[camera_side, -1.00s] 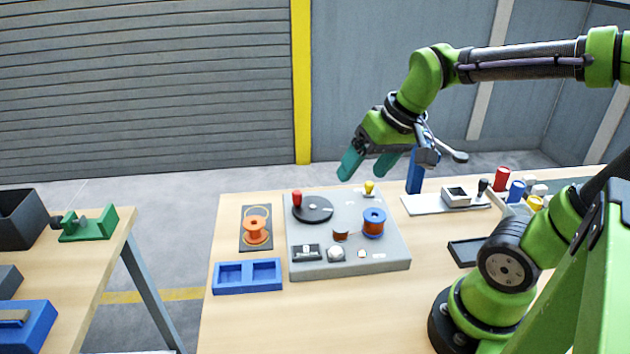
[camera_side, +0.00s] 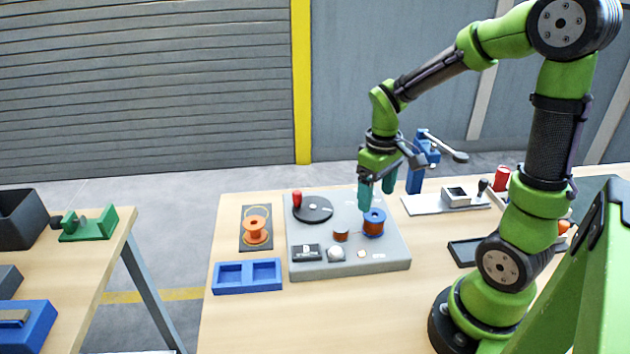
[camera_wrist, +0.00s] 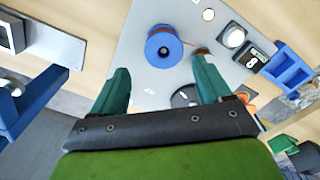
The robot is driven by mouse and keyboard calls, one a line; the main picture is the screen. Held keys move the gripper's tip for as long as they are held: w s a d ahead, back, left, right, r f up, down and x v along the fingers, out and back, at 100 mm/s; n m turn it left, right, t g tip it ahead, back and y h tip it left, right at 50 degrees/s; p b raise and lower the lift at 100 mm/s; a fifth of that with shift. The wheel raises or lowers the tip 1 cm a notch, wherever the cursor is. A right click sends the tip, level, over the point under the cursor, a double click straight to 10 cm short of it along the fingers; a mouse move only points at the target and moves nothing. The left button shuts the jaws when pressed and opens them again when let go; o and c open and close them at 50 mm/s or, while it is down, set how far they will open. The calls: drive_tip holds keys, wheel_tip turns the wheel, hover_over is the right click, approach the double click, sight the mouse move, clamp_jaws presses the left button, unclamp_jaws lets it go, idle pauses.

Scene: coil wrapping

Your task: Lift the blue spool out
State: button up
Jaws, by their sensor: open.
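The blue spool (camera_side: 374,216) has blue flanges with copper-orange winding between them. It stands upright on the right part of the grey machine plate (camera_side: 385,264). In the wrist view the spool (camera_wrist: 155,42) shows from above, beyond the fingertips and a little left of the middle between them. My gripper (camera_side: 376,201) is open and empty, its teal fingers pointing down just above and behind the spool. The fingers also show in the wrist view (camera_wrist: 160,76), wide apart, with nothing between them. I cannot tell the exact height gap.
A small copper piece (camera_side: 341,235), a black disc (camera_side: 313,209) with a red knob and a white dome (camera_side: 335,253) share the plate. An orange spool (camera_side: 255,230) lies left, near a blue two-pocket tray (camera_side: 247,276). A blue lever press (camera_side: 415,178) stands behind right.

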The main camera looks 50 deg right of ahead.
sight(374, 217)
drive_tip(key=shift+s+a+f, duration=0.1)
drive_tip(key=shift+a+f, duration=0.05)
drive_tip(key=shift+f, duration=1.5)
drive_tip(key=shift+s+a+f, duration=0.1)
drive_tip(key=shift+a+f, duration=0.05)
drive_tip(key=shift+f, duration=1.5)
drive_tip(key=c, duration=1)
wheel_tip(374, 217, up, 10)
drive_tip(key=shift+r, duration=0.1)
drive_tip(key=shift+c, duration=0.2)
